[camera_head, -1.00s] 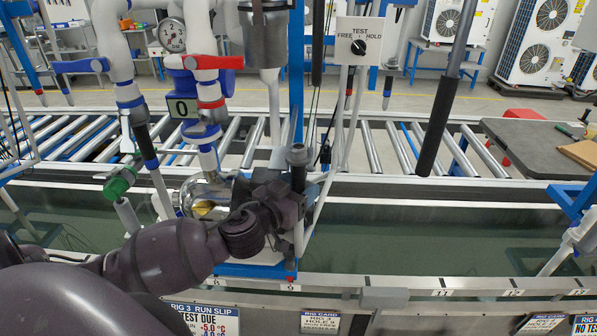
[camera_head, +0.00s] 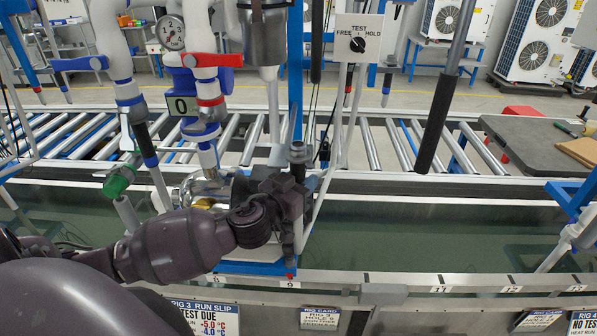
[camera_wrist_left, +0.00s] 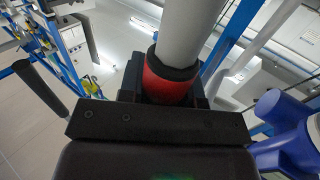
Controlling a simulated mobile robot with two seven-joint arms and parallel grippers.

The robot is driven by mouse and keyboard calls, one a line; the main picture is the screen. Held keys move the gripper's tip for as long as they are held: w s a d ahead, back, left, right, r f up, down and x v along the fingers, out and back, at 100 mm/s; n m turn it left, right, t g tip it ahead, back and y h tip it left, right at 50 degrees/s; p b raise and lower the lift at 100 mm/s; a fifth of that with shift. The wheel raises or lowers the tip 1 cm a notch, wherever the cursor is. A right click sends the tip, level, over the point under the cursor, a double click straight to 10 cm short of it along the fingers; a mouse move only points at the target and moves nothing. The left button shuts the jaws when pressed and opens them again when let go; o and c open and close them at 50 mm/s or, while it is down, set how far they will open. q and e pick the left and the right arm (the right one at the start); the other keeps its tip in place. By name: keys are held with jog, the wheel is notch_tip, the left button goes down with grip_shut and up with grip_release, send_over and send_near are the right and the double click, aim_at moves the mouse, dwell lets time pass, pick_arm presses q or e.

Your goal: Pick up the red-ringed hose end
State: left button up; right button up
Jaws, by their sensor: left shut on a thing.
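My left gripper (camera_head: 292,190) is at the front of the middle pump station, just right of a round metal pump part (camera_head: 205,187). In the left wrist view the gripper (camera_wrist_left: 160,100) is shut on the red-ringed hose end (camera_wrist_left: 166,86). This is a grey tube with a black band above a wide red ring, and the ring sits between the jaws. In the head view my gripper hides the red ring. My right gripper is in neither view.
A red-handled valve (camera_head: 212,61) and a blue-handled valve (camera_head: 80,63) stand above left. A TEST FREE/HOLD switch box (camera_head: 358,40) is above right. A dark hanging rod (camera_head: 436,120) is farther right. A roller conveyor (camera_head: 375,145) runs behind the water trough (camera_head: 430,235).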

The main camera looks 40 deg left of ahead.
pick_arm(q)
jog(key=shift+r, duration=0.15)
jog(key=s+d, duration=0.4)
jog(key=s, duration=0.3)
jog(key=s+d+r, duration=0.1)
jog(key=s+d, duration=0.4)
jog(key=s, duration=0.3)
jog(key=shift+s+d+r+b, duration=0.2)
jog(key=shift+d+b, duration=0.05)
jog(key=shift+b, duration=0.05)
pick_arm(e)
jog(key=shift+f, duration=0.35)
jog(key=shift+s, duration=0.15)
pick_arm(q)
jog(key=shift+d, duration=0.15)
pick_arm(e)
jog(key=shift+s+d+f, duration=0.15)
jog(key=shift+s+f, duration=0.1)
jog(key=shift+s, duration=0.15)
pick_arm(q)
jog(key=shift+w+f, duration=0.1)
jog(key=shift+f, duration=0.05)
